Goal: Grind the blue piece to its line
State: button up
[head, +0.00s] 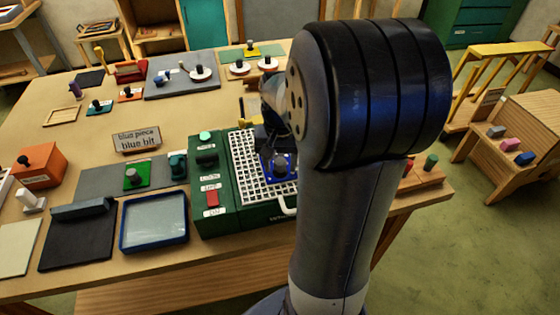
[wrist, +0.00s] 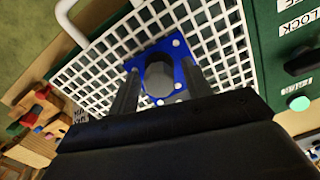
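The blue piece (head: 268,178) is a flat blue plate with a grey knob and pale dots near its edges. It lies on the white grid (head: 250,150) of the green grinder (head: 221,218). In the wrist view the blue piece (wrist: 183,92) sits below my gripper (wrist: 160,68). My gripper's two fingers stand on either side of the knob, with narrow gaps showing, so it looks open around the knob. In the head view my arm hides part of the grid, and my gripper (head: 272,146) is dark above the piece. No line on the piece is discernible.
The grinder has a red switch (head: 212,198), a dark lever (head: 206,159) and a green button (head: 205,136). A blue-rimmed tray (head: 153,246) and a green piece (head: 137,182) lie left of it. A sign (head: 136,139) reads "blue piece blue bit".

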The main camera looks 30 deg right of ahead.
jog(key=shift+o, duration=0.5)
notch_tip(320, 180, up, 11)
jog(key=shift+f+b, duration=0.1)
jog(key=shift+b, duration=0.2)
notch_tip(320, 180, down, 10)
jog(key=shift+f+p, duration=0.2)
jog(key=shift+p, duration=0.1)
jog(key=shift+w+f, duration=0.15)
jog(key=shift+f, duration=0.15)
jog(key=shift+w+d, duration=0.25)
jog(key=shift+w, duration=0.5)
